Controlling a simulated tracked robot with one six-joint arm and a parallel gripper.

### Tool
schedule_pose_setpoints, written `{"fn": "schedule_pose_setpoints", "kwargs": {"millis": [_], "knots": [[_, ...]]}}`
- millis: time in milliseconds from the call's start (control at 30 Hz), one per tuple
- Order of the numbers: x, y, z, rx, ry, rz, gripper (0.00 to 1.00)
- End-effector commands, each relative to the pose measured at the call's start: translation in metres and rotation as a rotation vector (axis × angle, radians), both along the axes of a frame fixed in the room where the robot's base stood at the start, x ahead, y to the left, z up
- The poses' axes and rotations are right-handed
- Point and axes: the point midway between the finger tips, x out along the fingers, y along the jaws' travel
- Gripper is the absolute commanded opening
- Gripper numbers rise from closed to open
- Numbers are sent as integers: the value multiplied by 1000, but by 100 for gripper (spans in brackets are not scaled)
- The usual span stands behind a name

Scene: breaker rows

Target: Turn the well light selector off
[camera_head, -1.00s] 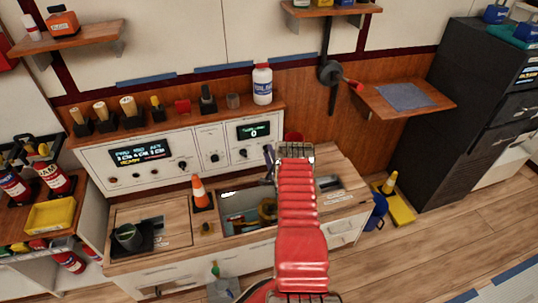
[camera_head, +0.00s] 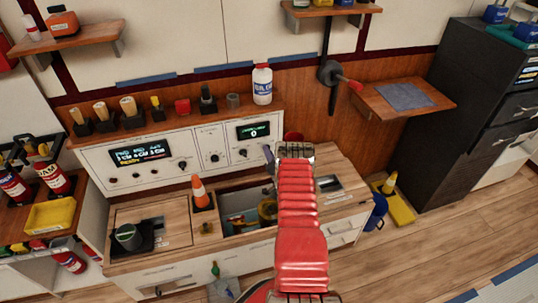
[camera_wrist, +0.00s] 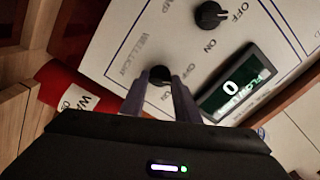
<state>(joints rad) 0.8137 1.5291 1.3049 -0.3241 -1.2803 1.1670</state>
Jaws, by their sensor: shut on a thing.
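The well light selector (camera_wrist: 160,75) is a small black round knob on the white panel, in the wrist view. "WELL LIGHT", "ON" and "OFF" are printed around it. My gripper (camera_wrist: 162,80) is shut on it, one dark finger on each side. The fingers hide part of the knob, and I cannot tell which mark it points to. In the head view my gripper (camera_head: 268,156) is at the right end of the white control panel (camera_head: 205,176), and the selector is hidden there.
A neighbouring black knob (camera_wrist: 210,14) with its own ON and OFF marks is close by. A display (camera_wrist: 237,84) reading 0 is beside my fingers. A red container (camera_wrist: 75,92) stands near the panel's end.

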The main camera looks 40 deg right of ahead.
Motion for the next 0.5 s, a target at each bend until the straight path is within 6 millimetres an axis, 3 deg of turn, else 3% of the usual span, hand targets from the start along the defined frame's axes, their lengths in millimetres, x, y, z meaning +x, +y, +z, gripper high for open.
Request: {"fn": "schedule_pose_setpoints", "kwargs": {"millis": [500], "knots": [[-2,3,-7,-177,113,4,6]]}}
